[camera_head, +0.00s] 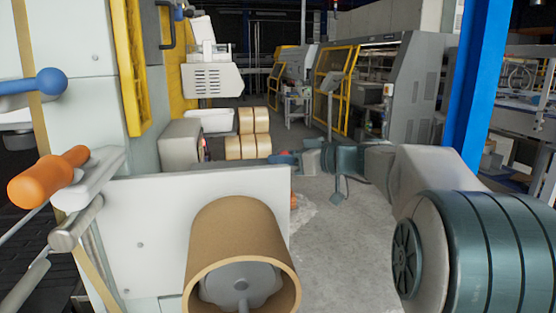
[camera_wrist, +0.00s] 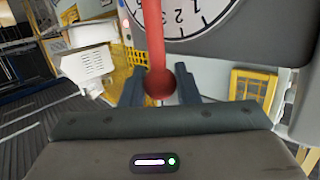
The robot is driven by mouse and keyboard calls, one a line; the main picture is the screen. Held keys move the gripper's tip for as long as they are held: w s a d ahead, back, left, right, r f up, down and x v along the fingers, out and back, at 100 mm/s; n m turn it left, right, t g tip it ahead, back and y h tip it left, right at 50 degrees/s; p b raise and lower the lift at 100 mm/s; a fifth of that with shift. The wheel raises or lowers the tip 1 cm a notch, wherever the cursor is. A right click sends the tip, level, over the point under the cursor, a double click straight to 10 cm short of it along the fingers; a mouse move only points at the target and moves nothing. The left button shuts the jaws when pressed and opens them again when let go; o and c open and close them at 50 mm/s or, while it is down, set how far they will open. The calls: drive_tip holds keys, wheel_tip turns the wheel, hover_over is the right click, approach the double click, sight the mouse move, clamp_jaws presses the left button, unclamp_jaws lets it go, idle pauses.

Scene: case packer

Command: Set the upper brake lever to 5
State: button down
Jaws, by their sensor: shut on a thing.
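The upper brake lever (camera_wrist: 155,35) is a red rod ending in a dark red ball knob (camera_wrist: 159,83). In the wrist view the rod runs up from the knob, over the left part of a white round dial (camera_wrist: 190,18) with black numbers. My gripper (camera_wrist: 160,88) is shut on the knob, one dark finger on each side. The dial is cut off by the top edge, so I cannot tell which number the lever marks. In the head view my gripper (camera_head: 285,160) is small and far off, near the grey housing (camera_head: 180,146); the lever is not clear there.
An orange-handled lever (camera_head: 48,177) and a blue knob (camera_head: 51,81) stand at the left. A cardboard core (camera_head: 238,220) sits on a spindle in front. A blue post (camera_head: 478,85) rises at the right. Grey floor is open in the middle.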

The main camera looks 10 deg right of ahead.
drive_tip(key=shift+w, duration=0.15)
drive_tip(key=c, duration=1.1)
unclamp_jaws()
drive_tip(key=shift+s+d+b, duration=0.3)
drive_tip(key=shift+s+d, duration=0.05)
drive_tip(key=shift+d, duration=0.1)
drive_tip(key=b+v, duration=0.3)
drive_tip(key=v, duration=0.9)
drive_tip(key=shift+s+d+r+b, duration=0.2)
drive_tip(key=shift+s+r+b, duration=0.05)
drive_tip(key=shift+b, duration=0.15)
